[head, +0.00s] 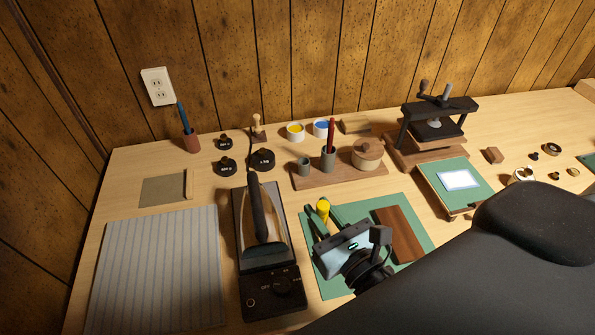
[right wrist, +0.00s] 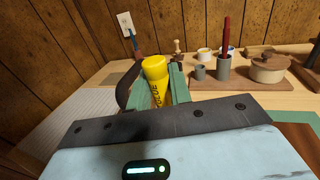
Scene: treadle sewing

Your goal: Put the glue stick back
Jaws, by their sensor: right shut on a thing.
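The yellow glue stick (head: 323,207) is held upright between the green fingers of my right gripper (head: 325,214), above the green cutting mat. In the right wrist view the glue stick (right wrist: 155,72) shows its yellow cap and part of its lettering between the fingers; its lower end is hidden. Behind it, a wooden tray (head: 345,182) carries a short grey cup (head: 304,167) that looks empty, a taller grey cup (head: 327,162) with a red stick in it, and a lidded wooden pot (head: 367,154). My left gripper is not in view.
A clothes iron (head: 262,225) stands on its base left of my right gripper. A brown wooden board (head: 400,234) lies on the green mat (head: 329,284). A black press (head: 435,118) stands at back right. Black weights (head: 262,159) and paint pots (head: 295,131) stand at the back.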

